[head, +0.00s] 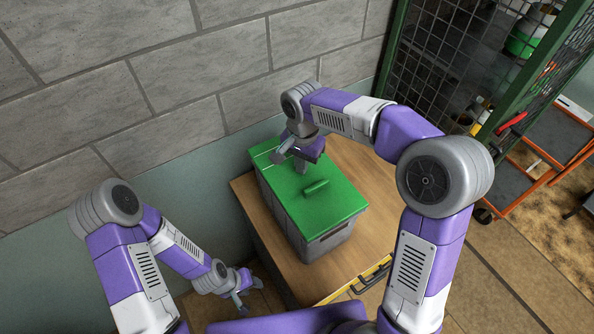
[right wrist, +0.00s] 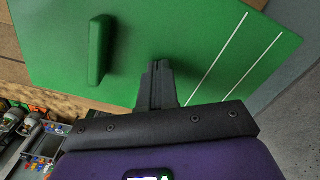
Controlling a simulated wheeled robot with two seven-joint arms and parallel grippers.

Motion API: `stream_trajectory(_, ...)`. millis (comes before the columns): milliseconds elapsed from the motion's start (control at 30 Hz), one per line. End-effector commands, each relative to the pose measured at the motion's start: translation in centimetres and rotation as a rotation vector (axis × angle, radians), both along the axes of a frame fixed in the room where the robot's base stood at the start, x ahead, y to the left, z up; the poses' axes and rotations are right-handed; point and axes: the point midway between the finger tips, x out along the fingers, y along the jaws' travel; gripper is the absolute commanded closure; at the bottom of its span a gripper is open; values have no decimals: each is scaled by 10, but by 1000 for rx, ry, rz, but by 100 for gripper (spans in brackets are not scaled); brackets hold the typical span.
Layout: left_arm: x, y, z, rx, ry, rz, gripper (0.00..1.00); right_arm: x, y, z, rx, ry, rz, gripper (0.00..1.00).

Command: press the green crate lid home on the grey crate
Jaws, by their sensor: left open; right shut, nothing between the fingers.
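The green crate lid (head: 335,207) lies on top of the grey crate (head: 325,243), covering its opening; I cannot tell whether it sits fully down along every edge. A raised green handle bar (head: 316,187) stands on the lid and shows at left in the right wrist view (right wrist: 98,50). My right gripper (head: 290,163) is shut and empty over the lid's far end. Its closed fingertips (right wrist: 160,66) are at or just above the lid between the handle and two white lines; contact is unclear. My left gripper (head: 241,296) is open and empty, low to the left of the crate.
The crate stands on a wooden-topped cabinet (head: 374,197) with a yellow-and-black striped front edge. A block wall (head: 190,80) rises behind. A green mesh cage (head: 447,60) with stored items stands at right. Bare tabletop shows right of the crate.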

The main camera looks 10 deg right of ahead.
Motion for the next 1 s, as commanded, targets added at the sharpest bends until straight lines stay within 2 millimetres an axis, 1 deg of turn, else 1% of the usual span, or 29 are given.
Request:
stream_trajectory(267, 0, 0, -5, 0, 0, 0, 57, 0, 0, -7, -1, 1, 0, 100)
stream_trajectory(1000, 0, 0, -4, 0, 0, 0, 57, 0, 0, -8, 0, 1, 0, 100)
